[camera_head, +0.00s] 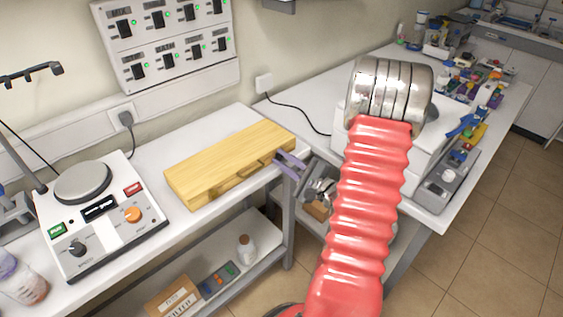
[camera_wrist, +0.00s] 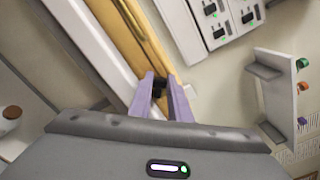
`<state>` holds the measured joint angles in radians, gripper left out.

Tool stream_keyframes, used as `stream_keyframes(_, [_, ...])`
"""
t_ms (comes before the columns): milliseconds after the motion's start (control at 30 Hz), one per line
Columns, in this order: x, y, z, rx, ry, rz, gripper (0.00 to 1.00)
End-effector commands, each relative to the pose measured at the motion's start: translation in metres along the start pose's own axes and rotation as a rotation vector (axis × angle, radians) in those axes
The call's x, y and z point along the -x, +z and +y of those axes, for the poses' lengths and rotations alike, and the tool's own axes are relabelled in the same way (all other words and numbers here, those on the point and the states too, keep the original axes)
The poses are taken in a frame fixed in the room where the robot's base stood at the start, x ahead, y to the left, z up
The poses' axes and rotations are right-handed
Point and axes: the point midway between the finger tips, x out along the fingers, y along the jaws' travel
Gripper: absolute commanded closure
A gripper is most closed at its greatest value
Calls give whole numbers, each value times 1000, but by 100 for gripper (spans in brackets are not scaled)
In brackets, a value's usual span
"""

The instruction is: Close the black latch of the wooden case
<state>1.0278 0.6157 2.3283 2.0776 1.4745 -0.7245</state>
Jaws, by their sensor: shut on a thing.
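The wooden case (camera_head: 228,160) lies closed and flat on the white bench in the head view. Its front side and handle face the bench's front edge. My gripper (camera_head: 291,163) is at the right end of the case's front side, with its purple fingers pointing at the case. In the wrist view the case (camera_wrist: 134,39) runs up and away from the fingers. The black latch (camera_wrist: 158,84) shows between the two fingertips of my gripper (camera_wrist: 161,86), which are closed on it. The latch is partly hidden by the fingers, so its exact position is hard to tell.
A hot plate device (camera_head: 95,215) stands left of the case. A wall panel with switches (camera_head: 167,38) is above the bench. A bottle (camera_head: 246,248) and boxes are on the shelf below. A grey control box (camera_head: 447,182) is on the right bench.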

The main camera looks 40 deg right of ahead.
Motion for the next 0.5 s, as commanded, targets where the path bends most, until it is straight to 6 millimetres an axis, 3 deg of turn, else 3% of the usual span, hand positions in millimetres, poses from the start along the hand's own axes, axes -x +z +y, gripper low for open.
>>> stream_keyframes(500, [1,-6,-14,-453,-3,8,100])
